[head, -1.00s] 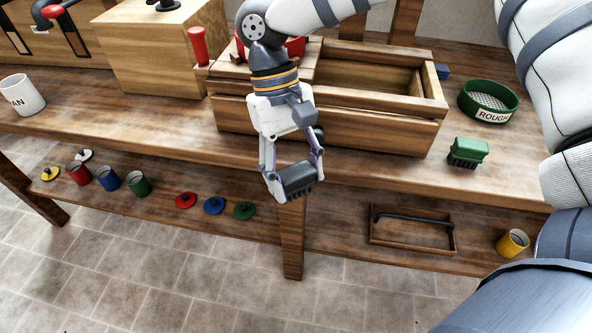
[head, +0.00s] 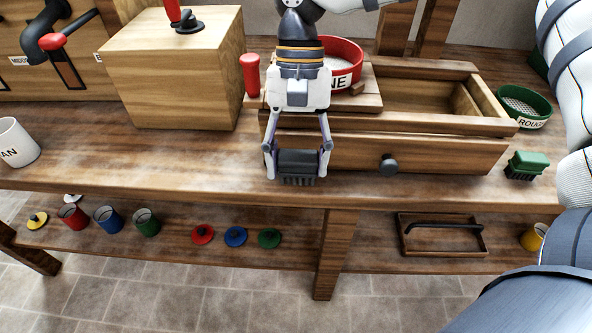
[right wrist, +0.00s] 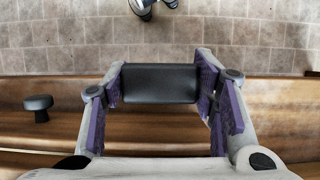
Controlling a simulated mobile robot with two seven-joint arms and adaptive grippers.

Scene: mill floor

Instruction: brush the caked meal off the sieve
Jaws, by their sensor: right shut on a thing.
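My right gripper (head: 298,160) is shut on a black brush (head: 298,165), bristles pointing down, in front of the wooden bin box near the bench's front edge. The black brush also shows between the finger pads in the right wrist view (right wrist: 160,84). A red sieve (head: 343,80), its label partly hidden and ending in "NE", sits on the box behind my gripper; my wrist covers much of it. A green sieve (head: 522,120) labelled "ROUGH" stands at the right, its mesh visible. I cannot make out caked meal on either. My left gripper is not in view.
A green brush (head: 526,163) lies at the right. The wooden box has a knobbed drawer (head: 388,164) and an open compartment. A wooden block (head: 175,70) and white mug (head: 16,143) are left. Cups, lids and a tray (head: 440,252) rest on the lower shelf.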

